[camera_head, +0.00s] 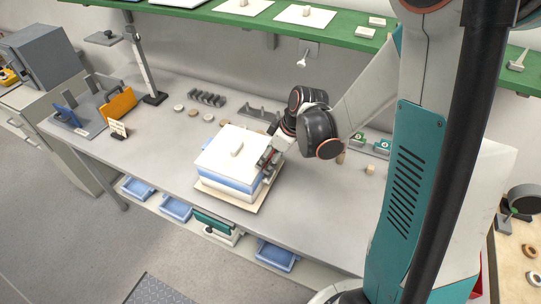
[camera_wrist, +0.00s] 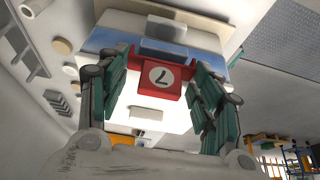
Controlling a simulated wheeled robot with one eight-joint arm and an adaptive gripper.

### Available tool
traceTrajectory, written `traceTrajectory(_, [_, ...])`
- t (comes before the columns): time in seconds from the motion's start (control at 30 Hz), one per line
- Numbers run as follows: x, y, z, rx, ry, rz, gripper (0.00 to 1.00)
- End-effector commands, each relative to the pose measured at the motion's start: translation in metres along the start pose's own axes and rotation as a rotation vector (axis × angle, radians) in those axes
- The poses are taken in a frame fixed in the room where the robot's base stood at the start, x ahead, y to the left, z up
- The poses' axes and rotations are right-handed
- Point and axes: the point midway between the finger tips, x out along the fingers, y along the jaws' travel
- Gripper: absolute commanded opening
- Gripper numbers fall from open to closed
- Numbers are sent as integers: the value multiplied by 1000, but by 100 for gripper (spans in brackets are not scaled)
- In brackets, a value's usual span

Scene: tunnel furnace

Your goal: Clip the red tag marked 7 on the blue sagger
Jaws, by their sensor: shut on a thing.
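The blue sagger (camera_head: 228,179) is a square box with a blue band and a white lid (camera_head: 231,147) with a small knob, standing on a pale board (camera_head: 222,204) on the bench. My gripper (camera_head: 268,158) is at its right side. In the wrist view, the red tag (camera_wrist: 160,80), with a 7 in a white circle, is held between my gripper's fingers (camera_wrist: 165,78). I cannot tell whether the tag touches the sagger. The tag is hidden in the head view.
Small discs (camera_head: 192,113) and dark racks (camera_head: 207,98) lie behind the sagger. Blocks with green labels (camera_head: 384,146) are to the right. A rack with blue and orange plates (camera_head: 118,104) stands left. A green shelf (camera_head: 220,23) hangs above.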

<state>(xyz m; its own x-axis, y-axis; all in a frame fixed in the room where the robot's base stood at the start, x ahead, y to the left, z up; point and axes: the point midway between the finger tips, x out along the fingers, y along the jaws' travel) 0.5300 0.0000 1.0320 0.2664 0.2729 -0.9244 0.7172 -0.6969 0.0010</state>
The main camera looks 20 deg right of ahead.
Motion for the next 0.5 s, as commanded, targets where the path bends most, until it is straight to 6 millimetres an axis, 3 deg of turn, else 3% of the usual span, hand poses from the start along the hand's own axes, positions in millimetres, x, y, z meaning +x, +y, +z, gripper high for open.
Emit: traceTrajectory(0.5, [10,0,4,0,-1,0,43])
